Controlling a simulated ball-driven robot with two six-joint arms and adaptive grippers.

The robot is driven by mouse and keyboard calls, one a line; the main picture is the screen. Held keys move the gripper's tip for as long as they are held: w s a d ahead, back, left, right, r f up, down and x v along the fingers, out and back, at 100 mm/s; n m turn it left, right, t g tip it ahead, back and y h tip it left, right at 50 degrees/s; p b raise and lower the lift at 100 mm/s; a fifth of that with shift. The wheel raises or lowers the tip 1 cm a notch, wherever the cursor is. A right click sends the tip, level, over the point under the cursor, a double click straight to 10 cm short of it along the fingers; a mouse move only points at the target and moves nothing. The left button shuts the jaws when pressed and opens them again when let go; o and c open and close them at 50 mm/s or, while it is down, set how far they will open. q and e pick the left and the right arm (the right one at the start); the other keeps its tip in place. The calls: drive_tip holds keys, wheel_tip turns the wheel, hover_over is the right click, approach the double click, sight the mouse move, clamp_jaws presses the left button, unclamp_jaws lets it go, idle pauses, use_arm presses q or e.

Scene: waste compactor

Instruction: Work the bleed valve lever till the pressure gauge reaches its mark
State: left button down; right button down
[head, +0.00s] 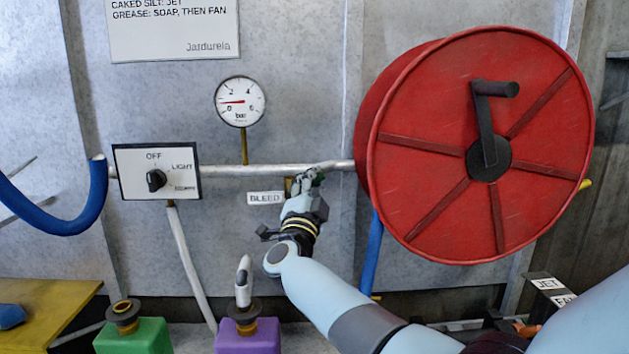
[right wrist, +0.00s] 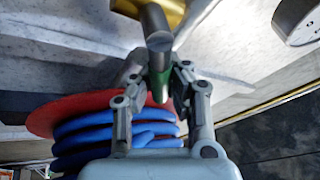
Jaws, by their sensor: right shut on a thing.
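The pressure gauge (head: 240,101) is round and white, marked "bar", and hangs on a brass stem above the pipe. Its red pointer points left, between 0 and 2. I cannot make out a separate target mark. My right gripper (head: 308,182) is at the pipe, just right of the BLEED label (head: 266,198). It is shut on the bleed valve lever, which it mostly hides in the head view. In the right wrist view the lever (right wrist: 159,45) is a grey and green bar between my fingers (right wrist: 158,82). My left gripper is not in view.
The red hose reel (head: 440,150) stands close to the right of my right gripper. A selector switch box (head: 157,171) is on the left, with a blue hose (head: 60,222) beside it. Green (head: 133,337) and purple (head: 250,342) bottles stand below. The wall between gauge and reel is clear.

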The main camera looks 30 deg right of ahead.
drive_tip(key=shift+a+r, duration=0.1)
drive_tip(key=c, duration=1.3)
unclamp_jaws()
drive_tip(key=shift+a, duration=0.2)
drive_tip(key=shift+o, duration=0.3)
drive_tip(key=shift+d, duration=0.1)
drive_tip(key=v, duration=1.2)
